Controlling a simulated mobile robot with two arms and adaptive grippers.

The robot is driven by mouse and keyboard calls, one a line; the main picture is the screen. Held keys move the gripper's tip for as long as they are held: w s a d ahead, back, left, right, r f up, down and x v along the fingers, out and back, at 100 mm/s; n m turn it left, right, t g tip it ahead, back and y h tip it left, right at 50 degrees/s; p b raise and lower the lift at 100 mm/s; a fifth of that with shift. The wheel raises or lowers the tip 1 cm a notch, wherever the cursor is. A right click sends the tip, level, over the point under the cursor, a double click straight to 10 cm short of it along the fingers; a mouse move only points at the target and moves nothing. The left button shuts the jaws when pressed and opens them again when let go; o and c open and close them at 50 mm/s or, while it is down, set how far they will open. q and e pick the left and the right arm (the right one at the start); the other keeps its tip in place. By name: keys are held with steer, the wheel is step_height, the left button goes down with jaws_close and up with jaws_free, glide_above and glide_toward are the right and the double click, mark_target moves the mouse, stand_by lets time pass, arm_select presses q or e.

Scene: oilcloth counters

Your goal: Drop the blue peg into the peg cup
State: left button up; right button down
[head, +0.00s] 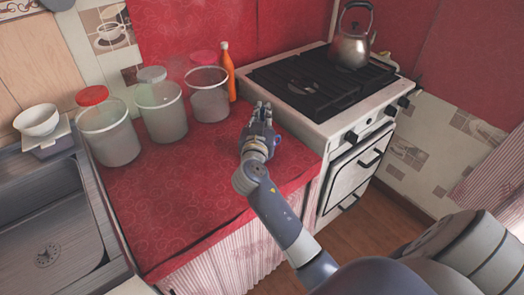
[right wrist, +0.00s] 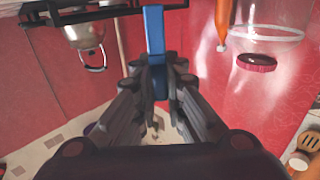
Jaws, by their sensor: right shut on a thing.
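My right gripper (head: 262,112) is above the red counter, just left of the stove. In the right wrist view, its dark fingers (right wrist: 158,85) are shut on a blue peg (right wrist: 154,32), which sticks out past the fingertips. The peg is not clear in the head view. Three clear, open-rimmed containers stand on the counter to the left of the gripper: a left one (head: 110,142), a middle one (head: 163,115) and a right one (head: 209,98). I cannot tell which, if any, is the peg cup. My left gripper is not in view.
A red lid (head: 91,96) shows by the left container's rim. An orange bottle (head: 228,72) stands behind the right container. A kettle (head: 352,45) sits on the stove (head: 330,120). A white bowl (head: 38,120) is beside the sink (head: 45,235). The front counter (head: 170,205) is clear.

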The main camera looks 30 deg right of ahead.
steer(key=c, duration=1.6)
jaws_free()
steer(key=v, duration=1.2)
